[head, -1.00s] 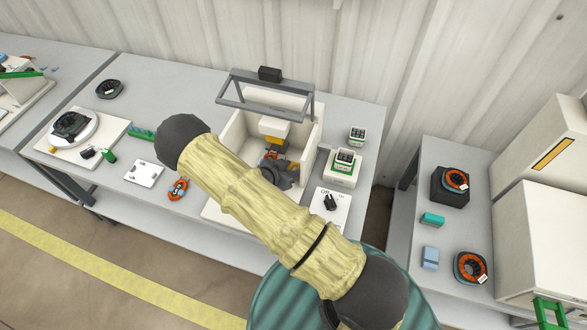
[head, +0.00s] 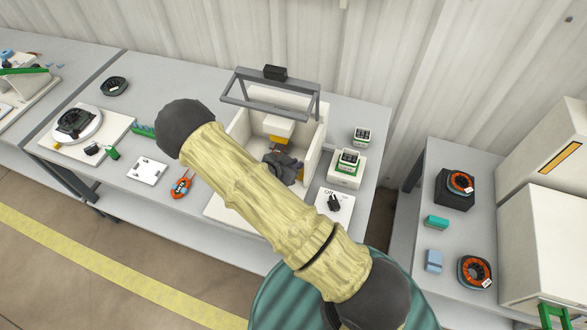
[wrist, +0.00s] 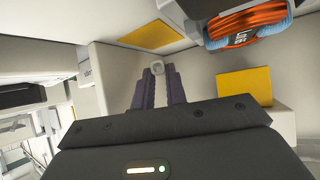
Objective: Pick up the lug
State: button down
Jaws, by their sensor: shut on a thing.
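The lug (wrist: 157,68) is a small pale grey ring-ended piece, seen in the wrist view between the tips of my gripper (wrist: 157,78). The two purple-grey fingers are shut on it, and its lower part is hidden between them. In the head view my dark gripper (head: 284,166) is inside the open-fronted white box, and the lug cannot be made out there. Whether the lug still touches a surface below is not clear.
In the wrist view an orange-wound coil (wrist: 245,25) with a label is close by at upper right. Yellow pads (wrist: 155,35) lie around the fingers. The white box (head: 238,130) has side walls and a grey frame (head: 270,110) above. A switch panel (head: 335,203) stands at its right.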

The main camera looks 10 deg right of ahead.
notch_tip(320, 180, up, 4)
jog(key=shift+s+r, duration=0.1)
jog(key=shift+r, duration=0.15)
jog(key=s+a, duration=0.3)
jog(key=s, duration=0.2)
jog(key=s+a+b, duration=0.1)
jog(key=s+a, duration=0.3)
jog(key=s, duration=0.1)
jog(key=s+a+b, duration=0.1)
jog(key=s+a, duration=0.3)
jog(key=s, duration=0.2)
jog(key=shift+s+f, duration=0.1)
jog(key=shift+f, duration=0.05)
